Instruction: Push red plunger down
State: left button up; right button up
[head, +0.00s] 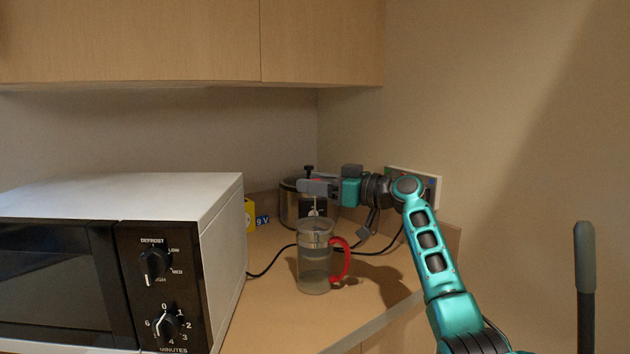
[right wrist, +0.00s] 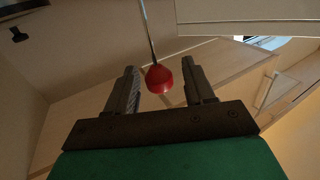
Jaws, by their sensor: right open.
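A glass French press (head: 314,272) stands upright on the counter with its red handle (head: 344,262) facing right. Its thin metal plunger rod rises from the lid toward my right gripper (head: 314,187), which is level and reaches in from the right above the press. In the head view the gripper mostly hides the plunger's top. In the right wrist view the red plunger knob (right wrist: 158,78) on its rod shows between the two spread fingers of the right gripper (right wrist: 160,85). Whether a finger touches it I cannot tell. My left gripper is not in view.
A white microwave (head: 215,215) with a black front fills the left. A dark-and-metal pot (head: 292,203) stands behind the press, with a yellow box (head: 250,214) beside it. A black cable (head: 270,262) crosses the counter. Wooden cupboards (head: 320,45) hang above.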

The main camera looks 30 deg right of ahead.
jog(key=shift+w+a, duration=0.15)
jog(key=shift+w, duration=0.05)
grip_shut()
dwell(0.5)
